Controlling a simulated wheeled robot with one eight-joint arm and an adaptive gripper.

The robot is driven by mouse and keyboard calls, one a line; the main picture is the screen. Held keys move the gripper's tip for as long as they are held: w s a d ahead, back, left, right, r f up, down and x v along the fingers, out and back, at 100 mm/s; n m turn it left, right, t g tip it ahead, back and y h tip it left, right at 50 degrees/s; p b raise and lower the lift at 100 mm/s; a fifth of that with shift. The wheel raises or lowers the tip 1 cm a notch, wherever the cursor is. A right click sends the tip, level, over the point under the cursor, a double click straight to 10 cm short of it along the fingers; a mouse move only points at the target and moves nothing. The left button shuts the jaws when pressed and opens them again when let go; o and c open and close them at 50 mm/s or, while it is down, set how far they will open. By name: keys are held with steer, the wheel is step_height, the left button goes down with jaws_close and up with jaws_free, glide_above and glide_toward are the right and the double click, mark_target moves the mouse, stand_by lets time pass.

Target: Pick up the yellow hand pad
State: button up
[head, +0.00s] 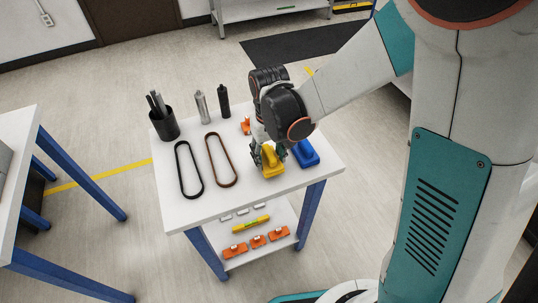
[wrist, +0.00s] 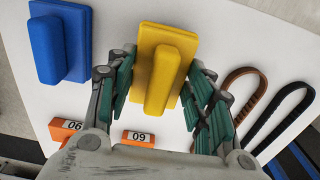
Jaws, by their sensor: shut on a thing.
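The yellow hand pad (head: 271,160) is at the front right part of the white table, under my gripper (head: 268,153). In the wrist view the yellow hand pad (wrist: 163,65) has a flat base and a raised grip block. I cannot tell whether the pad's base touches the table.
A blue hand pad (head: 305,153) lies just right of the yellow one; it also shows in the wrist view (wrist: 62,48). Orange numbered blocks (wrist: 140,138) are close by. A black belt (head: 188,170), a brown belt (head: 221,160), two bottles and a black cup (head: 165,125) stand left.

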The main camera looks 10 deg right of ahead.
mark_target(269, 152)
step_height(269, 152, up, 18)
steer(key=p, duration=1.2)
